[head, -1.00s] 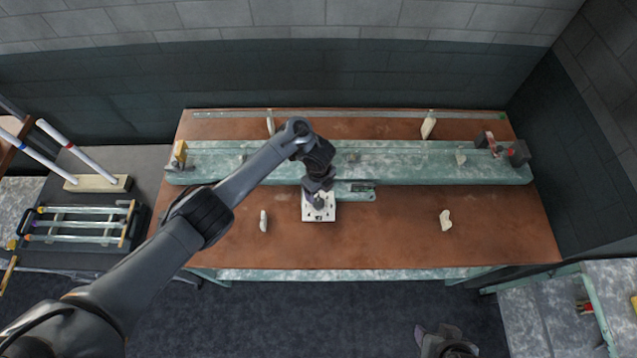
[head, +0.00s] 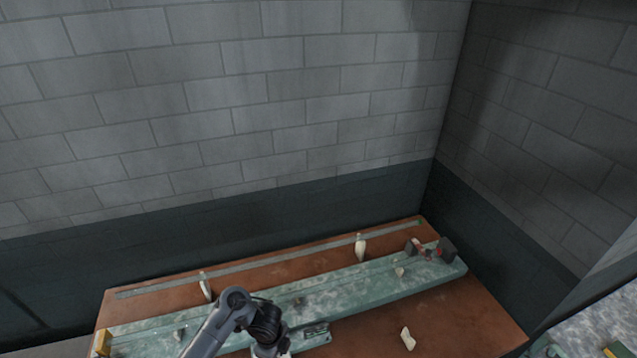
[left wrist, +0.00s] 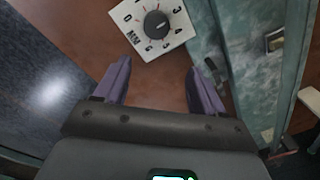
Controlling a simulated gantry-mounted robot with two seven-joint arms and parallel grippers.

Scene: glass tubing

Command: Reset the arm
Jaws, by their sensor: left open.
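My left arm comes in from the bottom of the head view, with its wrist (head: 265,335) over the front of the bench; the gripper itself is cut off by the frame's lower edge. In the left wrist view my left gripper (left wrist: 159,68) is open, with two purple fingers apart and nothing between them. A white square dial plate with a black knob and red pointer (left wrist: 155,24) lies just beyond the fingertips on the brown bench top. My right arm and gripper are out of view.
The brown workbench (head: 460,305) carries a long green bed (head: 365,292) with a dark end block (head: 447,249) at right. Block walls (head: 270,110) close off the back and right.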

